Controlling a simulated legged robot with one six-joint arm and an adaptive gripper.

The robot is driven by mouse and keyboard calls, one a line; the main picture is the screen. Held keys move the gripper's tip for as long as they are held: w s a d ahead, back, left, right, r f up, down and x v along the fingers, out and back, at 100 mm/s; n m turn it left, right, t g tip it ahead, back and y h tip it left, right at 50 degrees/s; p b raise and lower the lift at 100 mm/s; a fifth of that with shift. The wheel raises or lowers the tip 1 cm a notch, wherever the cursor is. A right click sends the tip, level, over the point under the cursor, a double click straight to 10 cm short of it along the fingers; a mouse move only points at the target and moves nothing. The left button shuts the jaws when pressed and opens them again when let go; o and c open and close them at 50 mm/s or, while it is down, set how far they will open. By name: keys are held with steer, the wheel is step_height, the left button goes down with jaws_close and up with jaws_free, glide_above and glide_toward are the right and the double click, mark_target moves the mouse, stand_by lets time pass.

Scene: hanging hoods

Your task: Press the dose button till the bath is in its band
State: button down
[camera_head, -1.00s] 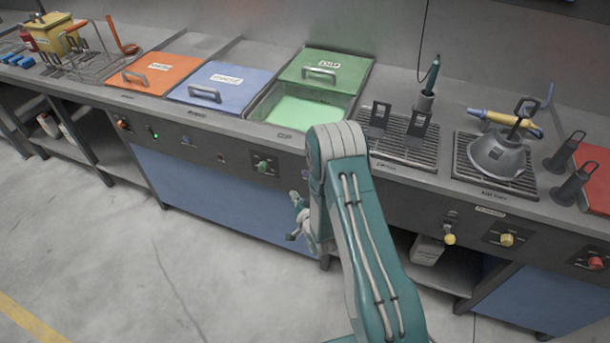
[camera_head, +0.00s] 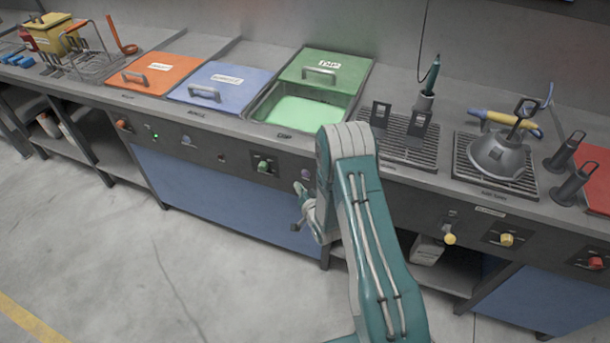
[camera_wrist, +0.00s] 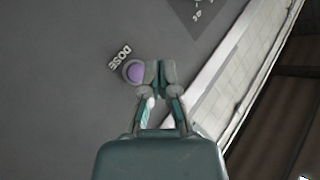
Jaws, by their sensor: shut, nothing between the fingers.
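The purple round dose button (camera_wrist: 134,72) is on the grey panel in the wrist view, beside the printed word DOSE. It also shows small on the front panel (camera_head: 305,174) in the head view. My gripper (camera_wrist: 160,72) is shut and empty; its fingertips appear just right of the button, the left one overlapping its edge. I cannot tell whether they touch the panel. In the head view my gripper (camera_head: 299,188) hangs in front of the counter, below the button. The bath (camera_head: 303,111) is an open tank of pale green liquid. No level band is readable.
A green knob (camera_head: 263,166) is left of the button. Racks with handled tools (camera_head: 404,137) are to the right.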

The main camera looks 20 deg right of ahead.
mark_target(300, 172)
steer(key=shift+w+d, duration=0.75)
steer(key=shift+w, duration=0.3)
stand_by(0.7)
steer(key=shift+w+d, duration=0.3)
steer(key=shift+w+d, duration=0.2)
steer(key=shift+w, duration=0.15)
stand_by(0.7)
stand_by(0.3)
steer(key=shift+s+a+r, duration=0.1)
steer(key=shift+s+a, duration=0.4)
steer(key=shift+s, duration=0.15)
steer(key=s+a, duration=0.1)
steer(key=s, duration=0.1)
steer(key=s+a, duration=0.2)
stand_by(0.4)
